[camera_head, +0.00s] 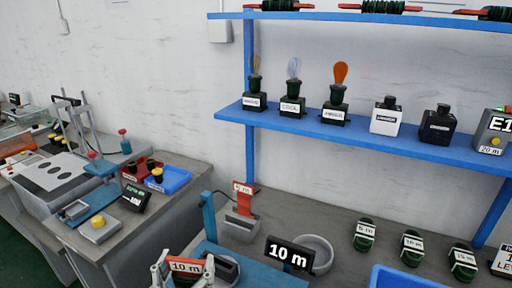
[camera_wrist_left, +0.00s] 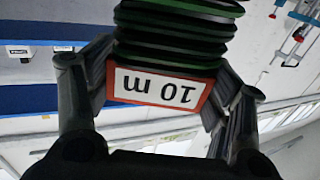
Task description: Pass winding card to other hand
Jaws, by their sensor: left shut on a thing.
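The winding card (camera_head: 186,267) is red with a white "10 m" label and shows at the bottom of the head view. In the left wrist view the winding card (camera_wrist_left: 158,90) appears upside down, with dark green cable (camera_wrist_left: 175,35) wound around it. My left gripper (camera_head: 183,271) is shut on the card, one finger at each side of the label; the left gripper (camera_wrist_left: 155,95) also shows in the wrist view. My right gripper is not in view.
Behind the card are a "10 m" display (camera_head: 290,254), a grey bowl (camera_head: 319,250) and a red card in a stand (camera_head: 243,202). Several green coils (camera_head: 412,247) lie to the right. A blue tray (camera_head: 400,279) is at the front. A blue shelf (camera_head: 290,126) spans above.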

